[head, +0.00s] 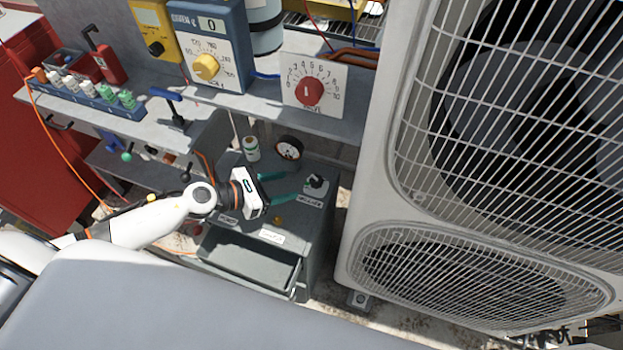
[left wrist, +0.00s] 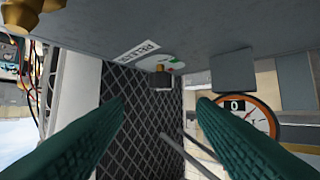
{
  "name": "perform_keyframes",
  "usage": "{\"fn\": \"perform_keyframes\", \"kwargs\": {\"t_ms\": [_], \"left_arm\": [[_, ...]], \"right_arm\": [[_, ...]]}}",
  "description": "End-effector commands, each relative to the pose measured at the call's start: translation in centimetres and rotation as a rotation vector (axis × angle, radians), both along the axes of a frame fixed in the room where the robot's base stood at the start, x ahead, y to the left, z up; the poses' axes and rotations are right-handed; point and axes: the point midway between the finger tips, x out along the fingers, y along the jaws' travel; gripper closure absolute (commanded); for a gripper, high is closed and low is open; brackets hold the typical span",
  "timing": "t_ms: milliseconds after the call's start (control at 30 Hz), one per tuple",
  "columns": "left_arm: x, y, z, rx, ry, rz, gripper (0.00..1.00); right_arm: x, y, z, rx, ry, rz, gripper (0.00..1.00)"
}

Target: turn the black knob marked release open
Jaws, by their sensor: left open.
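The black knob (head: 317,180) stands on a pale plate on top of the grey cabinet, with a white label (head: 311,201) in front of it. In the left wrist view the knob (left wrist: 162,79) shows beside a label (left wrist: 139,50) whose visible letters begin "RELE". A green mark lies close to the knob. My left gripper (head: 288,186) is open, its teal fingers pointing at the knob from the left. In the left wrist view the knob appears between and beyond the fingertips (left wrist: 162,101), with a gap. Nothing is between the fingers. My right gripper is out of view.
A round gauge (head: 289,149) and a white bottle (head: 251,149) stand behind my gripper. An open drawer (head: 248,262) juts out below. The large condenser unit (head: 386,200) closes off the right side.

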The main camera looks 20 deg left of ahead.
Motion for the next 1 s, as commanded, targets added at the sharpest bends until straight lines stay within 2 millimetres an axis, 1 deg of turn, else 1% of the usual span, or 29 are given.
{"fn": "perform_keyframes", "kwargs": {"t_ms": [33,200,300,400,600,867,1000], "left_arm": [[0.9,-0.8,-0.1,-0.005,-0.002,0.004,0.48],[3.2,-3.0,-1.6,-0.003,-0.001,0.004,0.48],[4.3,-4.1,-2.2,-0.004,-0.001,0.003,0.48],[5.2,-4.9,-2.9,-0.002,-0.001,0.004,0.48],[5.9,-5.6,-3.4,-0.001,-0.001,0.003,0.48],[5.9,-5.6,-3.4,0.000,0.000,0.002,0.48],[5.9,-5.6,-3.4,0.000,0.000,0.002,0.71]], "right_arm": [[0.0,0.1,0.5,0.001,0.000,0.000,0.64],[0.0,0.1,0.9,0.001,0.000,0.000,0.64],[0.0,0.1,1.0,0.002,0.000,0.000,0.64],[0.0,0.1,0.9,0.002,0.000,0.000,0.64],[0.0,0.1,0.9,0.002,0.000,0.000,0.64],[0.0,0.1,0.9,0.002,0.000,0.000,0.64],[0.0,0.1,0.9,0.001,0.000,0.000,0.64]]}}
